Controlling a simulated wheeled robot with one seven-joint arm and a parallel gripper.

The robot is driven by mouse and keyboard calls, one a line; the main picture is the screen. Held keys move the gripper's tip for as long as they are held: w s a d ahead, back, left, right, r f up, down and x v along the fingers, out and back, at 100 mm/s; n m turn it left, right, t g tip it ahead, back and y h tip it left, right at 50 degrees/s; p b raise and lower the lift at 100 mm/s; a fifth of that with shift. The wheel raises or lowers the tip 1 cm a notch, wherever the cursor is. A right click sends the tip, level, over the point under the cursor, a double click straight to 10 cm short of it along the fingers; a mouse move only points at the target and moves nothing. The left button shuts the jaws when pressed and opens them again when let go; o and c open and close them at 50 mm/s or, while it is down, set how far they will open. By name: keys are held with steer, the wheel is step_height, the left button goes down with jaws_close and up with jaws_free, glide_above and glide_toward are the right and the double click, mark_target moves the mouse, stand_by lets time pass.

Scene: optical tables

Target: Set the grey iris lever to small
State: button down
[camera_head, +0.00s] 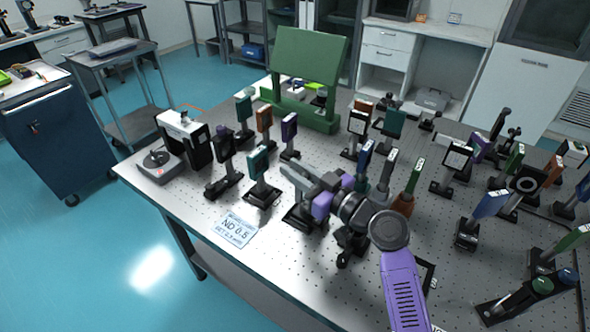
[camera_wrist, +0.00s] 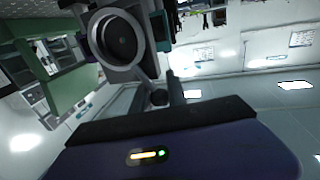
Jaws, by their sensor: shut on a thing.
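My gripper (camera_head: 300,181), on the purple arm, reaches left over the front middle of the optical table. It is shut on a small part, taken to be the iris lever; the fingers and wrist hide most of it in the head view. The wrist view shows a grey iris (camera_wrist: 118,39) with a dark round opening, close beyond the gripper and left of the picture's middle. A dark upright piece stands right of it, just above my gripper's purple housing (camera_wrist: 160,150). The lever's exact setting cannot be read.
Several posted optics crowd around, including a teal one (camera_head: 259,162) to the left and an orange one (camera_head: 411,180) to the right. A label card (camera_head: 234,229) lies at the front edge of the optical table (camera_head: 160,205). A green screen (camera_head: 309,65) stands behind.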

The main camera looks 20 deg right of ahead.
steer(key=shift+f+b, duration=0.15)
steer(key=shift+b, duration=0.25)
steer(key=n+b, duration=0.1)
steer(key=b, duration=0.2)
steer(key=a+n+b, duration=0.1)
steer(key=b, duration=0.2)
steer(key=shift+s+f, duration=0.3)
steer(key=shift+r+b, duration=0.15)
steer(key=shift+b, duration=0.15)
steer(key=c, duration=1.3)
jaws_free()
steer(key=shift+s, duration=0.1)
